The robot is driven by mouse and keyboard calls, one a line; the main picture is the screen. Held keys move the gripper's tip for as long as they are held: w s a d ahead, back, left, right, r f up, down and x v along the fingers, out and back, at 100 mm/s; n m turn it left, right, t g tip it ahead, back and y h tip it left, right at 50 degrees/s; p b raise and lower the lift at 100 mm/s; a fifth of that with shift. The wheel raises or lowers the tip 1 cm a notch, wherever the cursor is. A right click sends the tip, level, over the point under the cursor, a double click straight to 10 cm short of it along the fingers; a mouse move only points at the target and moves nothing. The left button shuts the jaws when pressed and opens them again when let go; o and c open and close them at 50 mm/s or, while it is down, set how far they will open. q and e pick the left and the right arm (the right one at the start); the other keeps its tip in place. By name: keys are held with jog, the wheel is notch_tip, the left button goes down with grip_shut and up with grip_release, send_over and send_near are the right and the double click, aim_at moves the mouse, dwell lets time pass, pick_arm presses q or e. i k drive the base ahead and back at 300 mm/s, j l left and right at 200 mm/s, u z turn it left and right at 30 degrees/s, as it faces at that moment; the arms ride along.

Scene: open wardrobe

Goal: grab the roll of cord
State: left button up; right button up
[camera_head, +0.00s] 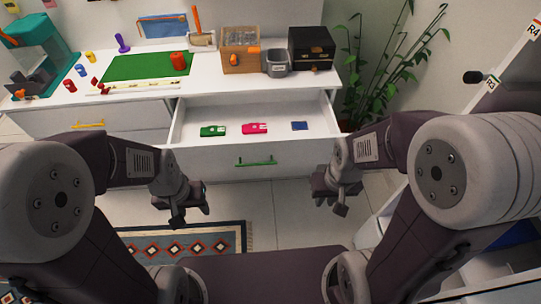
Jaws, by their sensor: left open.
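A red, upright, spool-like object (178,61) stands at the right end of the green mat (140,67) on the white cabinet top. It may be the roll of cord, but it is too small to tell for sure. My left gripper (191,213) is open and empty, in front of the cabinet and low in the view. My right gripper (330,205) is also open and empty, in front of the drawer's right side. Both grippers are well apart from the red object.
An open white drawer (275,112) holds a green item (212,131), a pink item (255,128) and a blue item (299,126). A wooden box (240,60), grey cup (276,69) and black box (311,48) stand on the cabinet. A plant (385,65) stands right.

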aim_at(178, 59)
jog(key=i+j, duration=0.45)
jog(key=j, duration=0.15)
jog(key=i+j, duration=0.45)
jog(key=j, duration=0.15)
jog(key=i+j, duration=0.5)
jog(key=j, duration=0.1)
